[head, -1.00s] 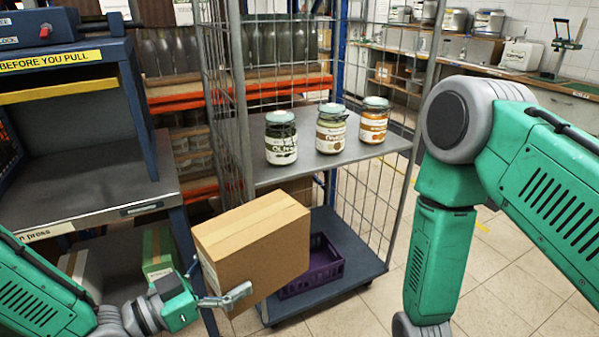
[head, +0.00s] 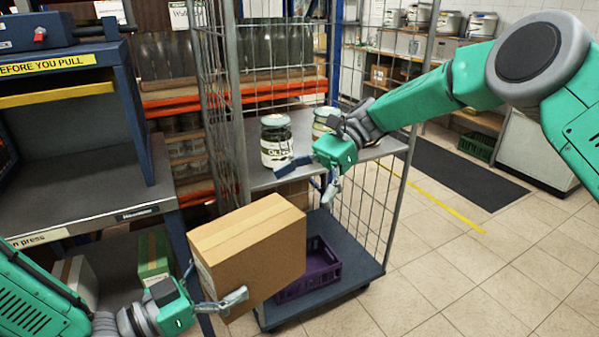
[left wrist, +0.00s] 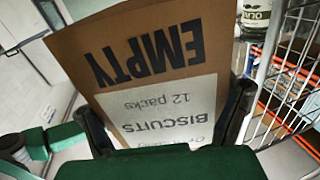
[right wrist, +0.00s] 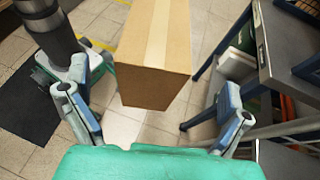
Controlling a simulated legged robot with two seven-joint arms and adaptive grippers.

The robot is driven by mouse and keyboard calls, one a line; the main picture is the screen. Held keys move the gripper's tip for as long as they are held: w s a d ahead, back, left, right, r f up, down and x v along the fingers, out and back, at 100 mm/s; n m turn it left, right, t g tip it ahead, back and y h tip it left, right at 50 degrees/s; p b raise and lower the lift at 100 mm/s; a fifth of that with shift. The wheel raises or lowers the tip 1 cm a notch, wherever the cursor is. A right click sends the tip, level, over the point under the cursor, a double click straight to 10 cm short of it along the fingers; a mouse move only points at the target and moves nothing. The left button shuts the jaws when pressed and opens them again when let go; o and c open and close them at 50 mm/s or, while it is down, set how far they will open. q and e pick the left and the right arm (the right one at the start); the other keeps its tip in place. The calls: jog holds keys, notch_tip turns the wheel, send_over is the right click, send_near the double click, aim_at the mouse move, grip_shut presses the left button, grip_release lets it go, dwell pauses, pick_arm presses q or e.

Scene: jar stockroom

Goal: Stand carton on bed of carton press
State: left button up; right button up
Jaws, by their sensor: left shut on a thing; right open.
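A brown cardboard carton (head: 250,250) is in front of the roll cage, right of and lower than the bed (head: 90,193) of the blue carton press (head: 132,100). My left gripper (head: 215,287) is shut on the carton, near its lower part. The carton also fills the left wrist view (left wrist: 150,60), its printing "EMPTY" and "BISCUITS 12 packs" upside down. My right gripper (head: 308,180) is open and empty, above and right of the carton, before the cage shelf. In the right wrist view the carton's taped top (right wrist: 157,45) lies beyond the open fingers, apart from them.
A purple crate (head: 318,268) sits on the cage's base. The bed's visible front is clear. Open floor lies at right.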

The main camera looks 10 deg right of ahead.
aim_at(244, 225)
jog(key=shift+g, duration=0.3)
jog(key=s+a, duration=0.1)
jog(key=a, duration=0.2)
jog(key=s+a+f, duration=0.1)
jog(key=s+a, duration=0.1)
jog(key=a, duration=0.1)
jog(key=s+a, duration=0.2)
jog(key=a, duration=0.2)
jog(key=shift+s+f, duration=0.2)
jog(key=shift+f, duration=0.05)
jog(key=shift+d, duration=0.1)
jog(key=c, duration=1.2)
pick_arm(q)
jog(key=o, duration=1.1)
jog(key=shift+o, duration=0.2)
